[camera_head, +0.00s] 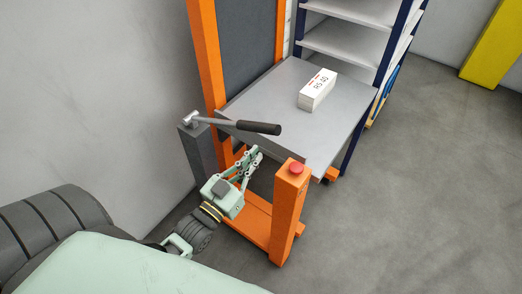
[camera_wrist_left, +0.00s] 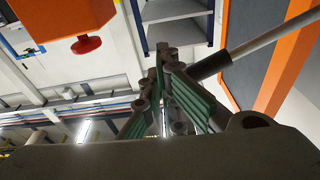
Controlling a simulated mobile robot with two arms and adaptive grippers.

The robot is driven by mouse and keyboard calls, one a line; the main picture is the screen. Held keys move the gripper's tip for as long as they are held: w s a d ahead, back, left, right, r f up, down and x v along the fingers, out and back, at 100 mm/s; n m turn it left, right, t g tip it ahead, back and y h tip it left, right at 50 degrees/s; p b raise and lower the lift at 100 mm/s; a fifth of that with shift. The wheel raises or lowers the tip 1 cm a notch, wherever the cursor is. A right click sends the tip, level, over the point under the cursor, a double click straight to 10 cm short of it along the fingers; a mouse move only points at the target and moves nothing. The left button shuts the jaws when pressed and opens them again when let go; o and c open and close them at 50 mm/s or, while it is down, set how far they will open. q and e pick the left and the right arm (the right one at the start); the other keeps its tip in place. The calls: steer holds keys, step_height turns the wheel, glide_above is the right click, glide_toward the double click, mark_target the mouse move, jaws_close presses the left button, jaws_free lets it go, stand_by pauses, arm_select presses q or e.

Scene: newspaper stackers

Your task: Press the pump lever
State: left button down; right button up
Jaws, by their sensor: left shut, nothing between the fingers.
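The pump lever (camera_head: 256,127) has a black grip on a metal rod. It sticks out to the right from a grey post (camera_head: 195,150) beside the orange stacker (camera_head: 205,50), roughly level. In the left wrist view the lever's black grip (camera_wrist_left: 209,66) and rod show at the upper right, close to the fingers. My left gripper (camera_head: 256,153) is shut and empty. In the head view it appears just below the lever; I cannot tell whether it touches it. My right gripper is in neither view.
An orange post with a red button (camera_head: 297,168) stands right of my left gripper. A grey platform (camera_head: 262,98) carries a white box (camera_head: 318,89). A shelf rack (camera_head: 345,42) stands behind. A wall is at the left; open floor (camera_head: 420,190) lies to the right.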

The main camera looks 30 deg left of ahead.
arm_select(q)
steer(key=s, duration=0.5)
steer(key=shift+a+f, duration=0.2)
steer(key=shift+a, duration=0.1)
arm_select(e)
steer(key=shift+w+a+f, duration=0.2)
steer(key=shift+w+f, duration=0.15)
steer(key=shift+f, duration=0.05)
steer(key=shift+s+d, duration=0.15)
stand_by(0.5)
